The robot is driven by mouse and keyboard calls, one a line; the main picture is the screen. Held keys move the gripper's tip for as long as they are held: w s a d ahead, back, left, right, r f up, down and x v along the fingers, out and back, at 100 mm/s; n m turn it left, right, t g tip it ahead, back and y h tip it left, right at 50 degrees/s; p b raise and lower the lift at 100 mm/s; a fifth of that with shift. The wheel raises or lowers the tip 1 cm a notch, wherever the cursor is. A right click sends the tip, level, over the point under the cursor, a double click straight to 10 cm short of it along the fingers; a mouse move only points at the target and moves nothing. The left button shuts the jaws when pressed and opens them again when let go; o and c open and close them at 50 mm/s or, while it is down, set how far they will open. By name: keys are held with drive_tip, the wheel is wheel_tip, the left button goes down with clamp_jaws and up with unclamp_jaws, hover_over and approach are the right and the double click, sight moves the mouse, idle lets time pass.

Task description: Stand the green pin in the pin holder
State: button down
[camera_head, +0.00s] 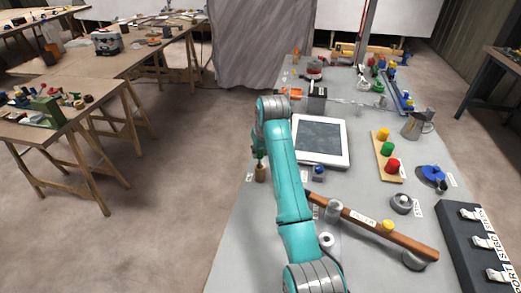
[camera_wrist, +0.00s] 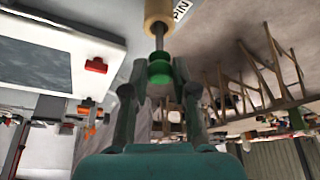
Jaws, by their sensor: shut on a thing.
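The green pin (camera_wrist: 159,68) is between the fingertips of my gripper (camera_wrist: 160,76), which is shut on its green head in the wrist view. Its grey metal shaft points at the pin holder (camera_wrist: 158,12), a pale wooden cylinder beside a "PIN" label. The shaft's end meets the holder's top in that view; how deep it sits I cannot tell. In the head view the pin holder (camera_head: 260,174) stands upright near the bench's left edge, left of my teal arm. My gripper is mostly hidden behind the arm there, with a dark green part showing just above the holder.
A white-framed tablet (camera_head: 320,140) lies right of my arm. A small blue item (camera_head: 318,172) sits below it. A board with coloured knobs (camera_head: 388,160) is farther right. The bench edge is close to the holder's left.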

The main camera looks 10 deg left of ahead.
sight(261, 159)
drive_tip(key=shift+f, duration=2.1)
idle(1.2)
drive_tip(key=shift+c, duration=2.2)
unclamp_jaws()
drive_tip(key=shift+r, duration=4)
